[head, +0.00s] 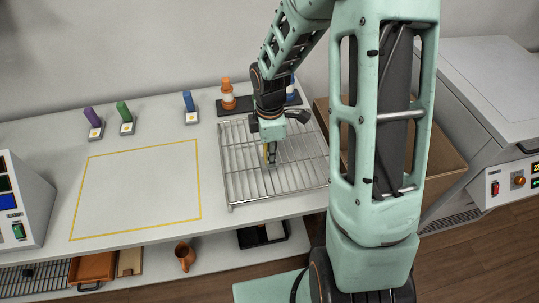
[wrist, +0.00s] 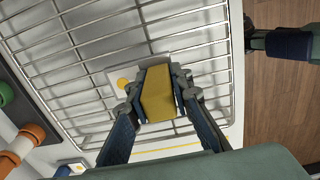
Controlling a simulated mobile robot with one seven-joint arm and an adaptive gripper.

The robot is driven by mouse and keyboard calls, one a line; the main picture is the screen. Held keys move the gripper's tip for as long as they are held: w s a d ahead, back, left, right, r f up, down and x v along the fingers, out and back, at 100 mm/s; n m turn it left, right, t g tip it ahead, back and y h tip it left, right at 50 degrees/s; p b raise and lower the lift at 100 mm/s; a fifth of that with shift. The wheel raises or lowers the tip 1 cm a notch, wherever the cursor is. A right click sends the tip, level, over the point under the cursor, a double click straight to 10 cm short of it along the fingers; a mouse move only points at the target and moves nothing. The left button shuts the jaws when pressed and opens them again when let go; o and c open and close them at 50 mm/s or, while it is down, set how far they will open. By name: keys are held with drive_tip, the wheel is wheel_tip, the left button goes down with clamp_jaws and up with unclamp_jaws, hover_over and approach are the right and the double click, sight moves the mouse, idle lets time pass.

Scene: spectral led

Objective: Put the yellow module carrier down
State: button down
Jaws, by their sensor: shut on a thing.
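In the wrist view the yellow module carrier (wrist: 159,94) is between the two fingers of my gripper (wrist: 158,88), which is shut on its upright yellow block. Its pale base with a round yellow dot shows beyond the fingers. The wire rack (wrist: 62,50) lies beneath it. In the head view my gripper (head: 270,155) points down over the middle of the wire rack (head: 240,193), and only a thin strip of yellow shows at the fingers. I cannot tell whether the base touches the rack wires.
Purple (head: 94,122), green (head: 125,117) and blue (head: 190,107) module carriers stand along the back left of the table. A yellow-outlined area (head: 140,190) left of the rack is empty. An orange-and-white bottle (head: 228,95) stands behind the rack. A cardboard box (head: 440,150) is to the right.

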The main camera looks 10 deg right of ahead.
drive_tip(key=shift+f, duration=0.15)
drive_tip(key=shift+f, duration=0.15)
drive_tip(key=c, duration=1.7)
unclamp_jaws()
drive_tip(key=shift+c, duration=0.2)
wheel_tip(320, 180, up, 12)
drive_tip(key=shift+s+r+p, duration=0.1)
drive_tip(key=shift+r+p, duration=0.1)
drive_tip(key=shift+p, duration=0.1)
